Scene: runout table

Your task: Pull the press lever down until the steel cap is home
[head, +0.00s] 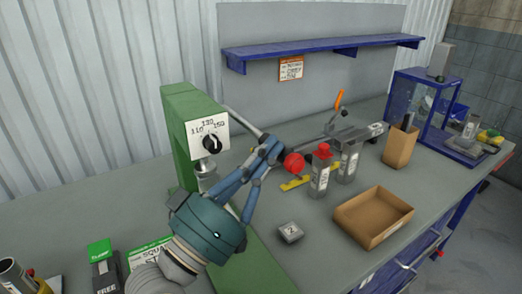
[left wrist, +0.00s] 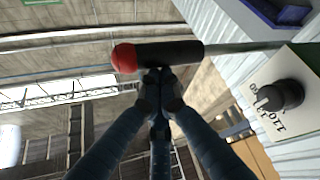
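The green press (head: 183,127) stands left of centre, with a white dial plate marked 110, 130 and 150 that also shows in the left wrist view (left wrist: 284,122). Its lever ends in a black grip (left wrist: 172,54) and a red knob (left wrist: 124,58); the knob also shows in the head view (head: 294,163). My left gripper (head: 264,152) is at the lever's grip. In the left wrist view its fingertips (left wrist: 160,77) are together against the edge of the grip, not visibly around it. A silver ram (head: 205,168) shows under the press head. The steel cap is not discernible. My right gripper is out of view.
Right of the press are a grey block marked 2 (head: 290,232), a cardboard tray (head: 387,238), a red-capped bottle (head: 320,177), a yellow strip (head: 295,183) and a paper bag (head: 399,149). A blue shelf (head: 320,50) hangs behind. Labelled boxes (head: 104,270) stand front left.

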